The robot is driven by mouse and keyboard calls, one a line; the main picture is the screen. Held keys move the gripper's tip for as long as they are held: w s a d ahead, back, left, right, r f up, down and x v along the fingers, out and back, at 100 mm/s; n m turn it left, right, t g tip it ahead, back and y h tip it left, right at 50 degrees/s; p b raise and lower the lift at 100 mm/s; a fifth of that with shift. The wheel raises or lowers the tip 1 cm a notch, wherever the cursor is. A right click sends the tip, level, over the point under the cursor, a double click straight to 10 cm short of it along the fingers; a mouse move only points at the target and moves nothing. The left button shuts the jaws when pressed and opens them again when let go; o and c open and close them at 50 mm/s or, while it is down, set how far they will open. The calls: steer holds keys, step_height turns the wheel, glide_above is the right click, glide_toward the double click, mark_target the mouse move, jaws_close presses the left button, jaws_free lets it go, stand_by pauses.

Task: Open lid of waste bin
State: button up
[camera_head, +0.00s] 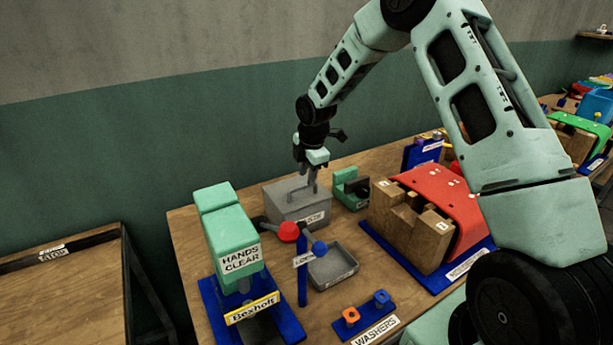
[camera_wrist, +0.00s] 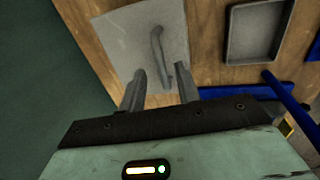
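The waste bin (camera_head: 291,209) is a grey box with a label on its front, at the back of the wooden table. Its lid (camera_wrist: 129,32) is flat and closed, with a raised bar handle (camera_wrist: 157,49) on top. My gripper (camera_head: 313,181) points down over the lid from above. In the wrist view my gripper (camera_wrist: 160,88) has its two fingers apart, with the lower end of the handle between or just beyond them. I cannot tell whether either finger touches the handle. The fingers partly hide the handle in the head view.
A green press (camera_head: 232,240) with a red-knobbed lever stands left of the bin. A grey tray (camera_head: 333,267) and a blue post (camera_head: 302,270) are in front. A small green device (camera_head: 350,188) and wooden blocks (camera_head: 405,229) stand to the right. A wall is close behind.

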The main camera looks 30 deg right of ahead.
mark_target(307, 187)
steer(key=shift+w+f+p, duration=0.15)
steer(key=shift+f, duration=0.6)
steer(key=shift+w+f+p, duration=0.1)
steer(key=shift+f+p, duration=0.05)
steer(key=shift+f, duration=0.6)
jaws_close()
steer(key=shift+r, duration=0.15)
